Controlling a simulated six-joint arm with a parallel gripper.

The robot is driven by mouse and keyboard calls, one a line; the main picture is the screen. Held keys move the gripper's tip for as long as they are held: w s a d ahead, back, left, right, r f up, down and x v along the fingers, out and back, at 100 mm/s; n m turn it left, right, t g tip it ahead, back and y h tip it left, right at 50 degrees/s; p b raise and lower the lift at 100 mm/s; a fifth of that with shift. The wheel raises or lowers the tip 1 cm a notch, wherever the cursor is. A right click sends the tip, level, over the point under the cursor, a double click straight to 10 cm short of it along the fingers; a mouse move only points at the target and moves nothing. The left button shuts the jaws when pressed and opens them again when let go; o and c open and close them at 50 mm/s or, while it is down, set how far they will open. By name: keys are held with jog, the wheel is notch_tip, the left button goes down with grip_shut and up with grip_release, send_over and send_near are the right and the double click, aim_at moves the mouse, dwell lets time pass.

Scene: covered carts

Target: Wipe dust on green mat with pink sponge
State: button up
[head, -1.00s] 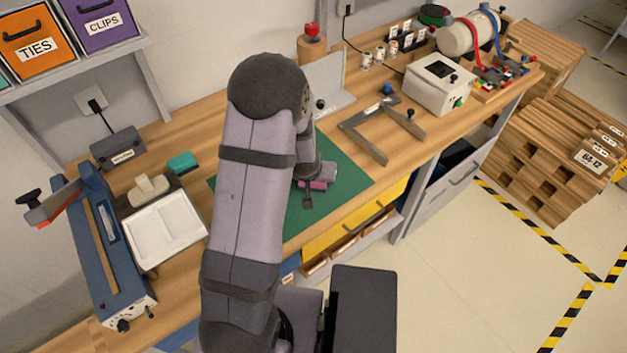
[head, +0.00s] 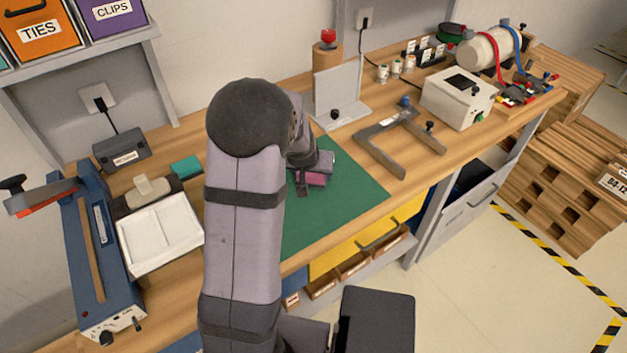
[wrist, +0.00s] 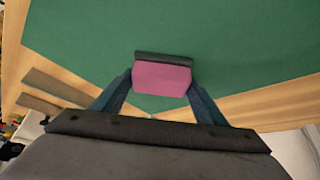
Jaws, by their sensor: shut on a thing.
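The green mat (head: 335,212) lies flat on the wooden bench, partly hidden behind my arm in the head view. It also fills the upper part of the wrist view (wrist: 235,40). My gripper (head: 304,184) is over the mat, shut on the pink sponge (head: 318,180). In the wrist view the sponge (wrist: 162,80) sits between the two fingers of my gripper (wrist: 161,86), with a dark strip along its far edge. It is at or just above the mat; I cannot tell if it touches. I can make out no dust on the visible mat.
A white tray (head: 160,236) and a blue sealer-like tool (head: 92,262) stand left of my arm. A grey angled bracket (head: 340,95) stands behind the mat. A flat grey frame (head: 385,135) and a white box (head: 458,97) lie to the right.

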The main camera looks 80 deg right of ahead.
jog(key=shift+w+d+f+b, duration=0.1)
jog(key=shift+w+d+b, duration=0.2)
jog(key=shift+w+b, duration=0.2)
jog(key=shift+w+d+b, duration=0.45)
jog(key=shift+w+d, duration=0.3)
jog(key=shift+d, duration=0.05)
notch_tip(320, 180, up, 3)
jog(key=shift+w+d+f+p, duration=0.1)
jog(key=shift+f+p, duration=0.05)
jog(key=shift+p, duration=0.7)
jog(key=shift+r+p, duration=2.15)
jog(key=shift+r, duration=0.65)
